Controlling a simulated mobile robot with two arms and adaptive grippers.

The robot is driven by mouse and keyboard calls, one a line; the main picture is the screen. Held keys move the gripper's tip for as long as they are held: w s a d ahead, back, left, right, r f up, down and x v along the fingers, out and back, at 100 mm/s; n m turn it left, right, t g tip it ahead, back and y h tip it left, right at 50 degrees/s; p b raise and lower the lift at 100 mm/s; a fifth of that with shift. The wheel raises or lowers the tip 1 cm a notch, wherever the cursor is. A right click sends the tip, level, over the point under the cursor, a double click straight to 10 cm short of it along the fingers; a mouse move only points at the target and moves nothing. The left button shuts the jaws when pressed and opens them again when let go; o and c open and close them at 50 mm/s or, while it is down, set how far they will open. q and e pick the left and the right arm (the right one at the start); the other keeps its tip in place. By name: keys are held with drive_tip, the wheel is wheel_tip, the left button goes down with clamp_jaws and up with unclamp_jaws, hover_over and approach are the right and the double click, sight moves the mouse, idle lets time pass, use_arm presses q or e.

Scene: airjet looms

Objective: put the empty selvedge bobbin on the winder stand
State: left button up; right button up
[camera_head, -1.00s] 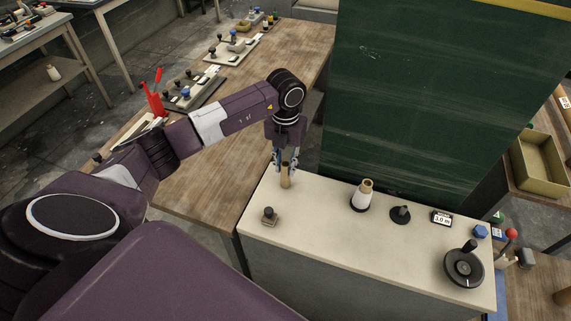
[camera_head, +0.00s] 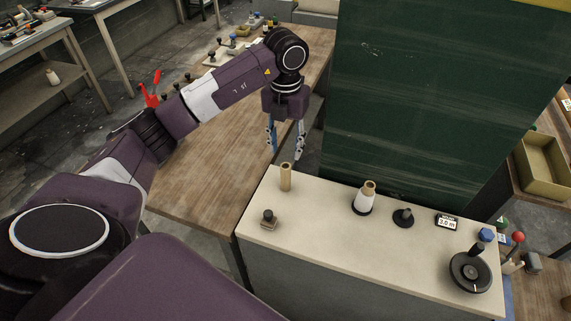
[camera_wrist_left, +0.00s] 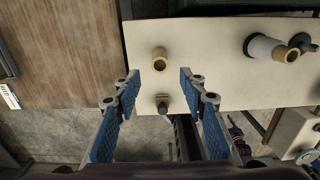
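The empty selvedge bobbin (camera_head: 286,178), a bare tan tube, stands upright on the cream top of the winder stand (camera_head: 325,222), near its far left corner. It also shows from above in the left wrist view (camera_wrist_left: 159,60). My left gripper (camera_head: 285,150) is open and empty just above and behind the tube, its two fingers clear of it. In the left wrist view, the open fingers (camera_wrist_left: 160,88) show nothing between their tips; the tube is beyond them. My right gripper is not in view.
A green panel (camera_head: 420,100) rises behind. A wooden table (camera_head: 210,165) stands left.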

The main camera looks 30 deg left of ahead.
use_arm(q)
drive_tip(key=shift+r+b, duration=0.35)
drive_tip(key=shift+r, duration=1.65)
drive_tip(key=shift+s+f, duration=0.1)
